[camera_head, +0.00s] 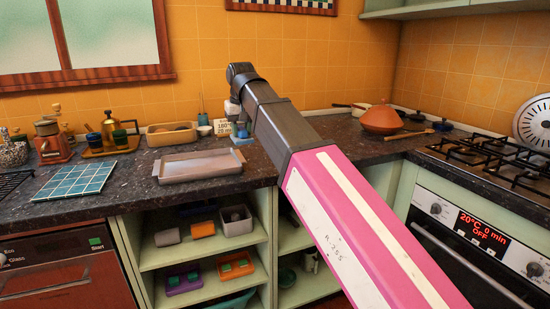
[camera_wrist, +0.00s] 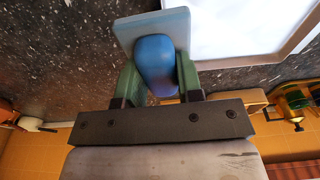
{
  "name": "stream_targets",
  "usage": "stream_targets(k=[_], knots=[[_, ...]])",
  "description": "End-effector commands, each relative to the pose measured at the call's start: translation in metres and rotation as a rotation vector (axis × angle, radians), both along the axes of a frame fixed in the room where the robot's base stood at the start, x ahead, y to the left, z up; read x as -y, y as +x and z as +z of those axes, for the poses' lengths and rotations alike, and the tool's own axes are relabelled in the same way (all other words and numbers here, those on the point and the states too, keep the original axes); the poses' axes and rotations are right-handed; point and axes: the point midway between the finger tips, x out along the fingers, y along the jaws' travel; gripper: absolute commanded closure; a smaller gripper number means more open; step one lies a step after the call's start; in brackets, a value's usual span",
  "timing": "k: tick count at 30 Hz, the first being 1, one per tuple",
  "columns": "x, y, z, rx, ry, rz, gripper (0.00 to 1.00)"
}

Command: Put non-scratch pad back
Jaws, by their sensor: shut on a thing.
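The non-scratch pad is a light-blue slab with a rounded blue handle. It shows in the wrist view (camera_wrist: 122,30), where the green fingers of my gripper (camera_wrist: 156,66) are shut on the handle from both sides. In the head view the pad (camera_head: 244,142) is small, at the end of my arm, just above or on the counter beside the tray's back right corner. I cannot tell whether it touches the counter. My gripper (camera_head: 238,125) is partly hidden by my arm there.
A metal tray (camera_head: 200,177) lies on the dark counter (camera_head: 130,190). Open shelves (camera_head: 205,252) below hold a grey bin (camera_head: 238,228), an orange holder (camera_head: 236,279) and a purple holder (camera_head: 184,289) with green pads. A terracotta pot (camera_head: 381,119) and a stove (camera_head: 490,160) stand right.

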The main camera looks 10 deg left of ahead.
Motion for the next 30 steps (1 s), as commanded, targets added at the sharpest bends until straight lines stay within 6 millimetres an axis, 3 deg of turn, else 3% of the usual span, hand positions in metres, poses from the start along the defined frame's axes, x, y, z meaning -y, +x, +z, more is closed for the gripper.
stream_targets(k=[5, 21, 30], knots=[[0.007, 0.006, -0.006, -0.001, 0.0, -0.002, 0.89], [0.077, 0.073, -0.064, -0.001, 0.0, -0.002, 0.89], [0.085, 0.079, -0.078, -0.001, -0.001, 0.001, 0.89]])
